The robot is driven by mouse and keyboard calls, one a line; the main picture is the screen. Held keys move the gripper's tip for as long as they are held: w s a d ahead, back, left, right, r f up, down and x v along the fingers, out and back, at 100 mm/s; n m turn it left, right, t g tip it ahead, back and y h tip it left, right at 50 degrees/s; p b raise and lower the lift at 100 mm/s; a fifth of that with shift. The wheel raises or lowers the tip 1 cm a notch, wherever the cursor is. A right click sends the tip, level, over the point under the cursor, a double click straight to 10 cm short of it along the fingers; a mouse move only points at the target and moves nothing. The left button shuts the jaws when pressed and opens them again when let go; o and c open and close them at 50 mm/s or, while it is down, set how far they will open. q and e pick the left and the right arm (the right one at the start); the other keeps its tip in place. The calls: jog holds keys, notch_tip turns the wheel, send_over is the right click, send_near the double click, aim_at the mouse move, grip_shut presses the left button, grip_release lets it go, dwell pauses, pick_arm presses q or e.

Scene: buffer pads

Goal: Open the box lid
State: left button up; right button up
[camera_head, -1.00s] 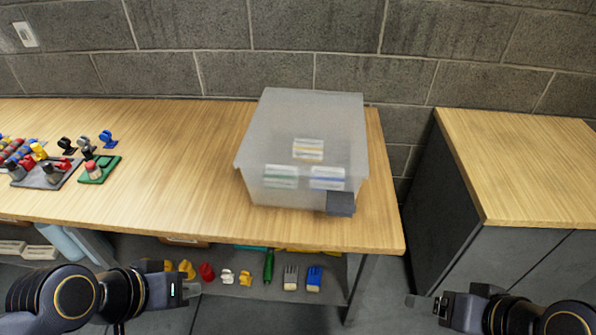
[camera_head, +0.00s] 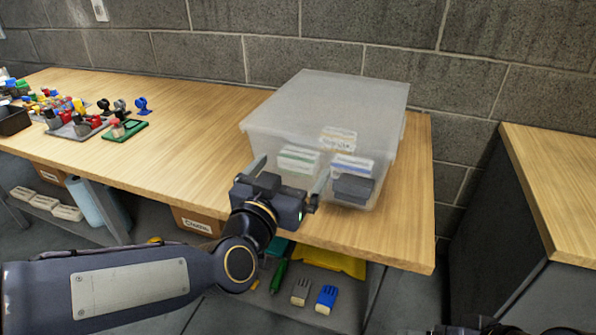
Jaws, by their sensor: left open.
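The box (camera_head: 355,120) is a translucent bin with a frosted lid (camera_head: 330,100), which lies shut on top. It stands near the right end of the wooden table. Whether a finger touches the box I cannot tell. Of my right arm only a dark part shows at the bottom right edge; its gripper cannot be made out.
The wooden table (camera_head: 185,125) has free room left of the box. Several small coloured parts and a green plate (camera_head: 125,131) lie at its left. A second wooden-topped cabinet (camera_head: 560,180) stands right. Brushes and a yellow item (camera_head: 335,260) are on the shelf below.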

aim_at(308, 144)
pick_arm(q)
jog(key=shift+b+x, duration=0.35)
jog(key=shift+x, duration=3.6)
jog(key=shift+r, duration=0.1)
